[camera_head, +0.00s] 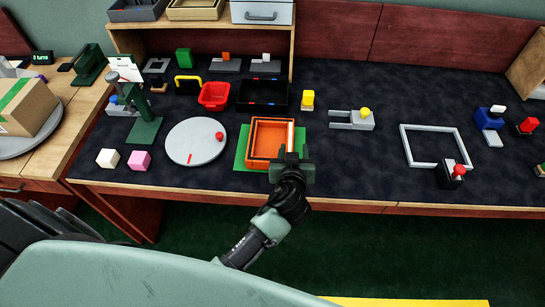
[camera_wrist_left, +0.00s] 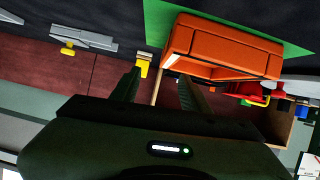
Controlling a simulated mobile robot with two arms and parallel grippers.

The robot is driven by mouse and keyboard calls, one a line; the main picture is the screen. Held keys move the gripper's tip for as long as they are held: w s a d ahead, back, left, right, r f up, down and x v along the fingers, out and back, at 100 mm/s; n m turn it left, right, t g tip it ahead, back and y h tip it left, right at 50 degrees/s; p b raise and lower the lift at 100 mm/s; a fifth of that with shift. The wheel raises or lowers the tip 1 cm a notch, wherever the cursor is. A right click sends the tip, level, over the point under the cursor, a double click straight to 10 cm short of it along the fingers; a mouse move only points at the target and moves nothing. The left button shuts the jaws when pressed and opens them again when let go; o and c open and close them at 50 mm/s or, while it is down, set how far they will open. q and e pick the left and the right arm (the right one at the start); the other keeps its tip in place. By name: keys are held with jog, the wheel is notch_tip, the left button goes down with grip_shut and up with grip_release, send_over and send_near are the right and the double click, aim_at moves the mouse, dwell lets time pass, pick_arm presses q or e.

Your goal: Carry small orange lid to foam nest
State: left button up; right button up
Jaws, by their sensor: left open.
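An open orange box (camera_head: 250,143) sits on a green mat (camera_head: 240,160) near the front edge of the dark table. It also shows in the left wrist view (camera_wrist_left: 225,42), with a pale strip on its rim. I cannot pick out a separate small orange lid for certain. No foam nest can be named for sure; a black tray (camera_head: 262,107) lies behind the box. My left gripper (camera_head: 291,158) is over the near right corner of the box. Contact with the box cannot be told. My right gripper is not in view.
A round grey disc (camera_head: 190,143) with a red knob and a green stand (camera_head: 145,130) lie left of the box. A red tray (camera_head: 214,97) is behind. A grey fixture (camera_head: 345,119) and square frame (camera_head: 405,145) stand right. The dark table between them is clear.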

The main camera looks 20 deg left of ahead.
aim_at(290, 140)
pick_arm(q)
jog(key=shift+s+d+f, duration=0.1)
jog(key=shift+s+f, duration=0.15)
jog(key=shift+s, duration=0.4)
jog(key=shift+s+f+m+y, duration=0.1)
jog(key=shift+m+y, duration=0.2)
jog(key=x, duration=0.4)
jog(key=shift+s+a+p, duration=0.1)
jog(key=shift+a+p, duration=0.25)
jog(key=shift+p, duration=0.05)
jog(key=x, duration=0.3)
jog(key=shift+a+p, duration=0.1)
jog(key=shift+p, duration=0.3)
jog(key=shift+w+a+f, duration=0.15)
jog(key=shift+w, duration=0.4)
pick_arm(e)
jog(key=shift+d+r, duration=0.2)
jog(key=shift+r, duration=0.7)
pick_arm(q)
grip_shut()
